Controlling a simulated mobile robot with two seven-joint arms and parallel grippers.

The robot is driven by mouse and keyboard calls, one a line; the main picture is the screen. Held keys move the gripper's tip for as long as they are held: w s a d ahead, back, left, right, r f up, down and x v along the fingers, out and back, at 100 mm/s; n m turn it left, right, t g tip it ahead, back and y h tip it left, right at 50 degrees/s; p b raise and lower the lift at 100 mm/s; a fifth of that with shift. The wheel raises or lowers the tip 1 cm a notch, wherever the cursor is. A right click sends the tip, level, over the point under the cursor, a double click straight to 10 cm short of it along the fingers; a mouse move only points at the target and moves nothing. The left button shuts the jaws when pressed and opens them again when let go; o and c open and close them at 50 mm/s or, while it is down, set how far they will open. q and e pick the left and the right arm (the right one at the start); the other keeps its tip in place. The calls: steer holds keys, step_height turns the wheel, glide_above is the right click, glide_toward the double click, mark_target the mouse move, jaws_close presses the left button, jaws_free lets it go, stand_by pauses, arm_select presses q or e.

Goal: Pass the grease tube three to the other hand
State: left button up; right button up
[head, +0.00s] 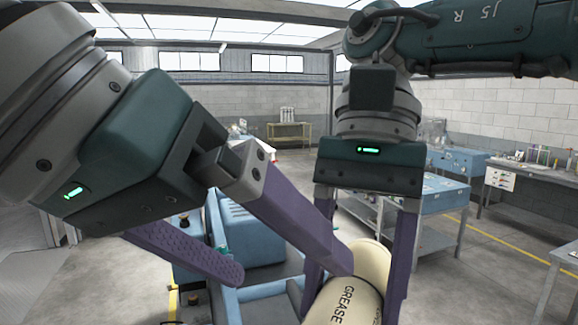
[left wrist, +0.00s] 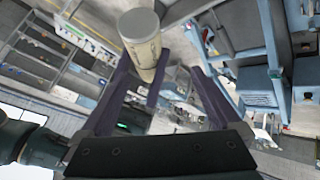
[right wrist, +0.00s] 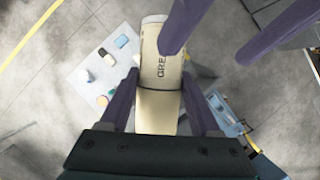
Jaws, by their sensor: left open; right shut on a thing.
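The cream grease tube (head: 345,300), with dark lettering reading GREASE, is at the lower middle of the head view. My right gripper (head: 352,292) comes from above and is shut on it, one purple finger on each side. The tube also shows between the fingers in the right wrist view (right wrist: 160,65). My left gripper (head: 290,270) is open; one finger crosses in front of the tube's left side and the other is well to the left. In the left wrist view the tube (left wrist: 141,38) is at upper left, near the left finger's tip. I cannot tell whether that finger touches it.
A blue machine (head: 248,235) stands below and behind the left gripper. A blue-topped table (head: 440,197) is behind the right gripper. A grey workbench (head: 530,172) with bottles is at the right. Open floor (head: 500,270) lies between.

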mark_target(334, 315)
arm_select(q)
steer(key=s+r+m+g+y, duration=0.1)
steer(key=s+r+g+y, duration=0.2)
steer(key=r, duration=0.4)
steer(key=shift+h, duration=0.4)
steer(key=x, duration=1.2)
steer(key=shift+s+d+f, duration=0.2)
steer(key=shift+s+d+r, duration=0.1)
steer(key=c, duration=1.5)
arm_select(e)
steer(key=o, duration=1.5)
